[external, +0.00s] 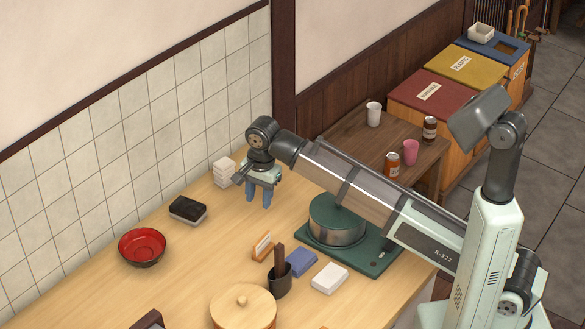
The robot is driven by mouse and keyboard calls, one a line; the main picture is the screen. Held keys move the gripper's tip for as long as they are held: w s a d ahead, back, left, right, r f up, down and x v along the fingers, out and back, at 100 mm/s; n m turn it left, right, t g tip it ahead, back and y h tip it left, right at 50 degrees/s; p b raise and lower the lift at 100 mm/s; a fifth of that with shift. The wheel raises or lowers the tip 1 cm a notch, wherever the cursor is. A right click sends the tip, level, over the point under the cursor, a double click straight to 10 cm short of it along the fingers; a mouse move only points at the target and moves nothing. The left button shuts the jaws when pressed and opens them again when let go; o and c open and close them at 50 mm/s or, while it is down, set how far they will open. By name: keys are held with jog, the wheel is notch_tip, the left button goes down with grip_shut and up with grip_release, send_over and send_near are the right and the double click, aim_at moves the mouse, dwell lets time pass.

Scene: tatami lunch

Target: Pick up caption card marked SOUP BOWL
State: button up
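A small white card with an orange-brown part (262,246) stands upright on the wooden counter. Any lettering on it is too small to read, so I cannot tell whether it is the SOUP BOWL card. A red bowl with a dark outside (142,246) sits at the left of the counter. My gripper (259,198) points down over the back of the counter, behind the small card and clear of it. Its two blue-grey fingers are apart, with nothing visible between them.
A green base with a round metal pot (337,220) stands under my arm. A dark cup (279,281), blue block (301,261), white block (330,278) and round wooden lid (243,307) crowd the front. White stacked pieces (223,171) and a black-topped block (188,210) stand near the wall.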

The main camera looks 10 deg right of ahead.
jog(key=s+r, duration=0.2)
jog(key=s, duration=0.2)
send_over(260, 242)
jog(key=shift+m+g+h, duration=0.3)
jog(key=shift+m+h, duration=0.1)
jog(key=f, duration=0.7)
jog(key=shift+s+d+f, duration=0.1)
jog(key=shift+s+f, duration=0.1)
jog(key=shift+f, duration=0.1)
jog(key=shift+w+f, duration=0.15)
jog(key=shift+f, duration=1.5)
jog(key=shift+w+f, duration=0.1)
jog(key=shift+f, duration=1.5)
grip_shut()
